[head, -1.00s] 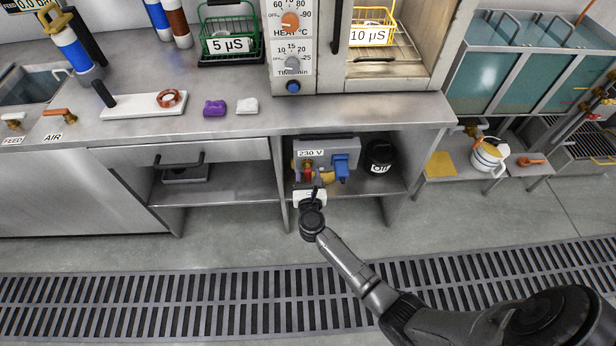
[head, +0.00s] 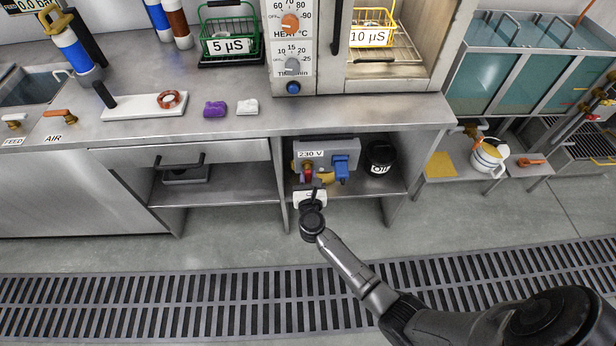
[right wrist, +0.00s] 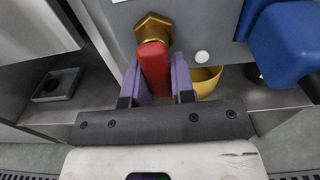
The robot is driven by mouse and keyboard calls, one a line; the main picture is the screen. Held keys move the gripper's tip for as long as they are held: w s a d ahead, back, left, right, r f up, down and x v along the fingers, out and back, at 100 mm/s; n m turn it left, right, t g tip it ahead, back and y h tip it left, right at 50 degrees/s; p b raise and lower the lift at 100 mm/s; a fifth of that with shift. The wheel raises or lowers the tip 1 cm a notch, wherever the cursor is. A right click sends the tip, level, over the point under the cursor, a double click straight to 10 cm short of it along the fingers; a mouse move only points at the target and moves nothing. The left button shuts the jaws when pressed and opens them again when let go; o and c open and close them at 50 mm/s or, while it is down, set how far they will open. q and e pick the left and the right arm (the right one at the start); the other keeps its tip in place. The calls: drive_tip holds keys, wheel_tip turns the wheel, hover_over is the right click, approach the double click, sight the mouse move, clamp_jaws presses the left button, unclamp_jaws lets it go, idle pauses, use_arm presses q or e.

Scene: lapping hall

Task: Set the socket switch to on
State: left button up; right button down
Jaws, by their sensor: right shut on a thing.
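The socket box (head: 343,147) is a grey unit labelled 230 V on the shelf under the bench. A red lever (right wrist: 154,66) with a brass hex nut (right wrist: 153,27) stands on its face; I take it as the socket switch. The lever points down toward me in the right wrist view. My right gripper (right wrist: 158,84) has its two purple fingers on either side of the lever, shut on it. In the head view the gripper (head: 308,184) is at the box's front lower left, its fingers mostly hidden by my wrist. My left gripper is out of view.
A blue plug-like part (head: 341,167) juts from the box's right side, close to my gripper. A yellow cup-like part (right wrist: 205,79) is just right of the fingers. A black OIL pot (head: 379,157) stands right on the shelf. The bench top overhangs; the floor in front is clear.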

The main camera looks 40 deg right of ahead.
sight(316, 163)
drive_tip(key=n+p, duration=0.1)
drive_tip(key=n, duration=0.1)
drive_tip(key=n+p, duration=0.1)
drive_tip(key=shift+s+d+r+n+p, duration=0.25)
drive_tip(key=shift+d+n+p, duration=0.05)
drive_tip(key=shift+p, duration=0.05)
drive_tip(key=n+p, duration=0.2)
drive_tip(key=n, duration=0.1)
drive_tip(key=n+p, duration=0.1)
drive_tip(key=n, duration=0.1)
drive_tip(key=shift+s+d+r+p, duration=0.3)
drive_tip(key=shift+d+r+p, duration=0.05)
drive_tip(key=shift+d, duration=0.05)
drive_tip(key=n+p, duration=0.1)
drive_tip(key=n, duration=0.1)
drive_tip(key=n+p, duration=0.2)
drive_tip(key=shift+s+d+r+n, duration=0.15)
drive_tip(key=shift+d+r+n, duration=0.05)
drive_tip(key=shift+r+n, duration=0.2)
drive_tip(key=n+p, duration=0.2)
drive_tip(key=n, duration=0.1)
drive_tip(key=shift+d+r, duration=0.1)
drive_tip(key=shift+r, duration=0.15)
drive_tip(key=shift+n, duration=0.5)
drive_tip(key=shift+s, duration=0.1)
drive_tip(key=shift+n, duration=0.3)
drive_tip(key=c, duration=1)
unclamp_jaws()
drive_tip(key=shift+o, duration=0.2)
